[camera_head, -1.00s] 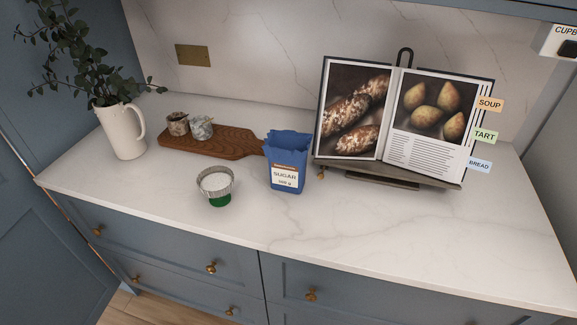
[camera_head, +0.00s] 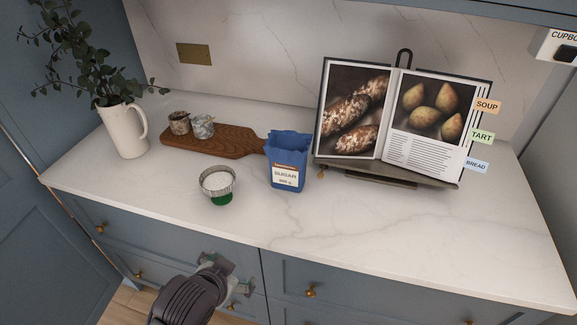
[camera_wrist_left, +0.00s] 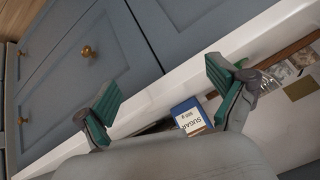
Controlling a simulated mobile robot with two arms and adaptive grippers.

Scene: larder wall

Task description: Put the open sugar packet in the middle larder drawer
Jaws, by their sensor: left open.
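The blue sugar packet (camera_head: 287,165) stands upright on the worktop, its top edge ragged and open, its label facing out. It also shows in the left wrist view (camera_wrist_left: 190,114), beyond the fingers. My left gripper (camera_head: 231,274) is in front of the drawer fronts, below the worktop edge and apart from the packet. In the left wrist view its green-padded fingers (camera_wrist_left: 163,92) are wide apart with nothing held. The blue-grey drawer fronts (camera_head: 165,235) appear shut; I cannot tell which is the middle larder drawer. My gripper hides one brass knob. My right gripper is not in view.
A ribbed cup of white contents (camera_head: 218,183) stands left of the packet. Behind are a wooden board (camera_head: 225,142) with small jars and a white jug (camera_head: 123,132) of leaves. A cookbook on a stand (camera_head: 395,120) is at right. The front right worktop is clear.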

